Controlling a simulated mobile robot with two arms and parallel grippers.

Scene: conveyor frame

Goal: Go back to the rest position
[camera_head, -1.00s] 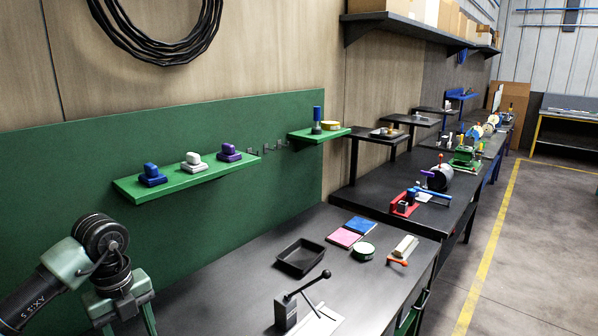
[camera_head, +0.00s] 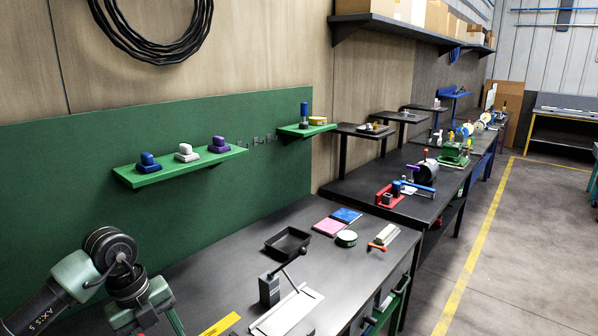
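My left arm comes in at the lower left, in front of the green wall panel. Its gripper (camera_head: 150,322) points down, and its fingertips are cut off by the bottom edge, so I cannot tell whether it is open or shut. I see nothing held in the visible part. My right arm and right gripper are not in view.
A green shelf (camera_head: 165,172) with three stamps is on the panel. Open floor (camera_head: 500,270) lies right.

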